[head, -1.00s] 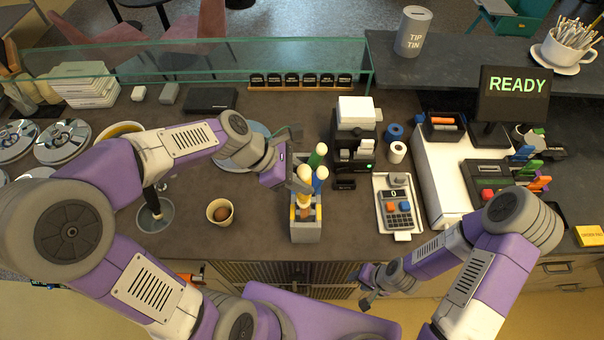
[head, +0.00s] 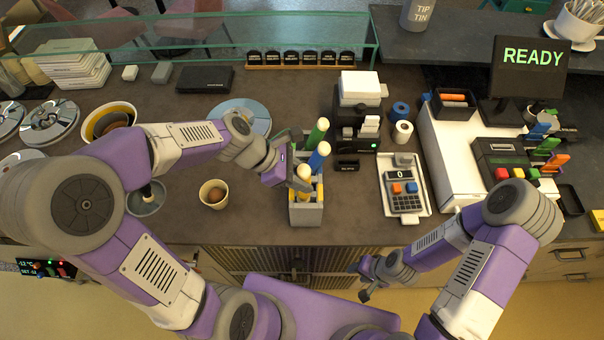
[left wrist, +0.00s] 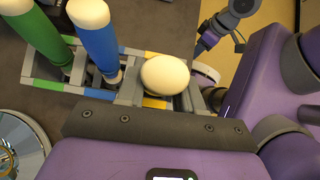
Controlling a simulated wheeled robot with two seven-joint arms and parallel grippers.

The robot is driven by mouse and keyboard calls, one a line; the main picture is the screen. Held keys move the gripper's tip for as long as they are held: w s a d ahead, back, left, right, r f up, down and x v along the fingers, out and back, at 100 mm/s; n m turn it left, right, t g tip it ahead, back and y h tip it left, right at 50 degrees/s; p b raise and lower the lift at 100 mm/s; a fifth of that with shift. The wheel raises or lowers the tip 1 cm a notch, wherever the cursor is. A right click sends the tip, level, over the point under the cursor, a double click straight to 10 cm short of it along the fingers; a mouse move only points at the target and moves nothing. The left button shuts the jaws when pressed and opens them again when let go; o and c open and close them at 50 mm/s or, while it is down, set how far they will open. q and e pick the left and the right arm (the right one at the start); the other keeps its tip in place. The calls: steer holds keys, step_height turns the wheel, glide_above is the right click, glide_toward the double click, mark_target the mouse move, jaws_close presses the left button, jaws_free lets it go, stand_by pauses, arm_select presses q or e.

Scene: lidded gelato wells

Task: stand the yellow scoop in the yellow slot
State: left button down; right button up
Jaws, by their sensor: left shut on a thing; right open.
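The yellow scoop (head: 304,174) is held by its handle in my left gripper (head: 300,184), which is shut on it. It is roughly upright over the near end of the grey rack (head: 307,215). In the left wrist view its pale rounded top (left wrist: 165,76) sits above the yellow-marked slot (left wrist: 155,103). The scoop's lower end is hidden, so I cannot tell how deep it sits. A green scoop (head: 317,132) and a blue scoop (head: 319,155) stand in the farther slots. My right gripper (head: 366,283) is open and empty, in front of the counter.
A small cup (head: 213,193) stands left of the rack, and a card reader on a white tray (head: 404,190) stands to its right. A black printer (head: 357,130) is behind on the right. The counter just around the rack is clear.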

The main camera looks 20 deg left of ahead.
arm_select(q)
steer(key=c, duration=0.6)
jaws_free()
steer(key=shift+c, duration=0.2)
steer(key=s+a+r+p, duration=0.1)
steer(key=a+r+p, duration=0.2)
steer(key=r+p, duration=0.6)
steer(key=shift+p, duration=0.3)
steer(key=shift+a+f, duration=0.1)
